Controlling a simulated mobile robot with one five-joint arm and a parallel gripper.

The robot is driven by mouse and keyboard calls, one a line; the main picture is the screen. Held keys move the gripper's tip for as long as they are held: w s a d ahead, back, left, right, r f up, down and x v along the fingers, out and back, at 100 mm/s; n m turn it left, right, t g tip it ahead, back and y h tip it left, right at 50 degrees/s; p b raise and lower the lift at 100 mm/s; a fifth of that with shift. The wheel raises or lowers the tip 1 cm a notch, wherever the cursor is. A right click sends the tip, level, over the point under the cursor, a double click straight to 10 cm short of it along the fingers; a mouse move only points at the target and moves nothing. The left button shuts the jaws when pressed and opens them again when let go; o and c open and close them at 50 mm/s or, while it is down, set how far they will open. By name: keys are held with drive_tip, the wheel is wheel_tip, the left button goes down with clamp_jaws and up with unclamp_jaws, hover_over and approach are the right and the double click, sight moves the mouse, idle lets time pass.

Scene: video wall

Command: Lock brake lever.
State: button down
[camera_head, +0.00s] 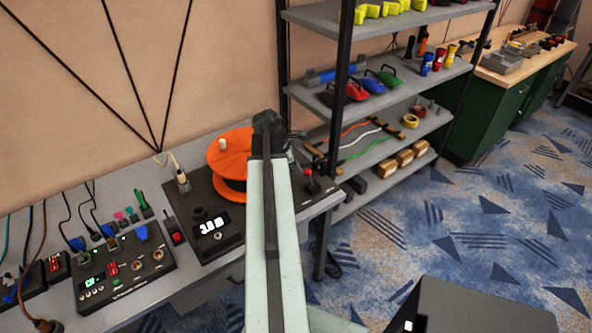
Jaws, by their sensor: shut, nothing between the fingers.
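The brake device is a dark panel with a lit numeric display (212,227) on the grey bench. A large orange disc (228,152) stands on it, partly hidden by my arm. A small lever with a red knob (308,172) stands at the panel's right end; I take it to be the brake lever. My arm reaches across the panel, and my gripper (312,150) is shut and empty near the lever, slightly above it in the picture. I cannot tell whether it touches the lever.
A control box (125,278) with switches and plugged cables sits on the bench at left. A metal shelf rack (375,92) with tools and cords stands close at right. A green workbench (500,115) is farther back. Blue patterned floor is open at right.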

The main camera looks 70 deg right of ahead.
drive_tip(key=shift+d+r, duration=0.1)
drive_tip(key=shift+s+d+r+t+y+p, duration=0.5)
drive_tip(key=shift+d+y+p, duration=0.25)
drive_tip(key=shift+p, duration=0.3)
drive_tip(key=s+d+y+p, duration=0.1)
drive_tip(key=s+d, duration=0.2)
drive_tip(key=d, duration=0.2)
drive_tip(key=shift+s+d+r+t, duration=0.2)
drive_tip(key=shift+s+t, duration=0.1)
drive_tip(key=shift+t, duration=0.1)
drive_tip(key=shift+s, duration=0.1)
drive_tip(key=w+r+p, duration=0.3)
drive_tip(key=r+p, duration=0.8)
drive_tip(key=shift+w+d, duration=0.3)
